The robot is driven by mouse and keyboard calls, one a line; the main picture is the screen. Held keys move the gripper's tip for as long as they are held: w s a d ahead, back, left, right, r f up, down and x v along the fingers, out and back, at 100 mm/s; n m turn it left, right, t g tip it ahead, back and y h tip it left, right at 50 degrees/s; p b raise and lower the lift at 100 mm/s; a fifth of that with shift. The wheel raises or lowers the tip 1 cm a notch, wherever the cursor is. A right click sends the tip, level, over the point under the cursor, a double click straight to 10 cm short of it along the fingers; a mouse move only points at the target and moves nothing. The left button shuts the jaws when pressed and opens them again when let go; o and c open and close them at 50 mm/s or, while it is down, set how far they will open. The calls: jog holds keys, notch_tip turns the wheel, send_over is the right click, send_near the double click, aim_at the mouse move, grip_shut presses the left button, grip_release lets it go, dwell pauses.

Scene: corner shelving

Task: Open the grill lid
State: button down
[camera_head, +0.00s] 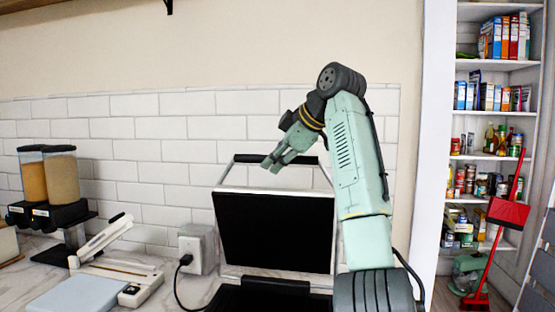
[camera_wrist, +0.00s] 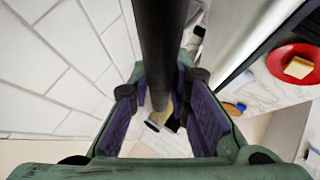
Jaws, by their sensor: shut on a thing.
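The grill lid (camera_head: 275,230) stands raised and nearly upright in the head view, its dark inner plate facing me. The dark grill base (camera_head: 262,298) is at the bottom edge. A metal frame rises above the lid to a black handle bar (camera_head: 247,158). My gripper (camera_head: 274,163) is at this bar, shut on it. In the wrist view the dark handle (camera_wrist: 163,45) runs between the purple finger pads of my gripper (camera_wrist: 160,90). My arm hides part of the lid's right side.
A grey outlet box (camera_head: 197,248) with a plugged cord is left of the grill. Two dispensers (camera_head: 62,180) and a white slicer-like device (camera_head: 105,240) stand farther left. The tiled wall (camera_head: 150,130) is close behind. A red plate (camera_wrist: 280,72) shows in the wrist view.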

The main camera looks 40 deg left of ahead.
jog(key=shift+f, duration=0.1)
jog(key=c, duration=1.5)
grip_release()
jog(key=shift+d, duration=0.1)
jog(key=v, duration=1.2)
